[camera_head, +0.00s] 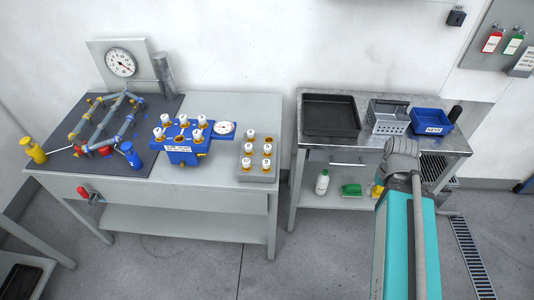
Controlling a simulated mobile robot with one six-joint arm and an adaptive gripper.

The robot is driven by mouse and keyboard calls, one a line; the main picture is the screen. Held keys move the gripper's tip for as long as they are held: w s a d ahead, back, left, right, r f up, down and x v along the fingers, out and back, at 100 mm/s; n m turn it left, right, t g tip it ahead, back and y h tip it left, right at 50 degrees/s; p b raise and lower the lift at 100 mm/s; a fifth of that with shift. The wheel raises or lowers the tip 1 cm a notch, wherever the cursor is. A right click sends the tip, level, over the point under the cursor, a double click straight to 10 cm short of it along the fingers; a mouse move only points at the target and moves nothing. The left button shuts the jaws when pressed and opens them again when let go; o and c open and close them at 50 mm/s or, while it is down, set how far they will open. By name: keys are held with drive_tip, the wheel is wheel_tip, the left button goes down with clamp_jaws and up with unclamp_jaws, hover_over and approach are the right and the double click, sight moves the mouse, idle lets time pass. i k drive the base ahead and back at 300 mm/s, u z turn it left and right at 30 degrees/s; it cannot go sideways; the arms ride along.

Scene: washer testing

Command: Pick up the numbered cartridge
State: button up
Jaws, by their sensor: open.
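Several white-capped numbered cartridges with brass-coloured lower parts stand upright in a grey tray (257,176) at the right end of the left table. One of them is the tray's front-left cartridge (246,163). Similar white-capped cartridges, such as the rear one (201,121), stand in a blue block (181,156) to the left of the tray. The numbers on the caps are too small to read surely. My grey arm joint and teal link show at the lower right, over the right table. My gripper itself does not show.
The left table (230,185) also bears a pipe rig (105,120), a pressure gauge (121,62) and yellow and blue bottles. The right table (375,144) holds a black tray (331,115), a grey basket (388,117) and a blue bin (433,122). A floor gap separates the tables.

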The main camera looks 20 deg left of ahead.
sight(267, 152)
drive_tip(key=k, duration=0.5)
drive_tip(key=u, duration=0.1)
drive_tip(key=i, duration=0.4)
drive_tip(key=u, duration=0.85)
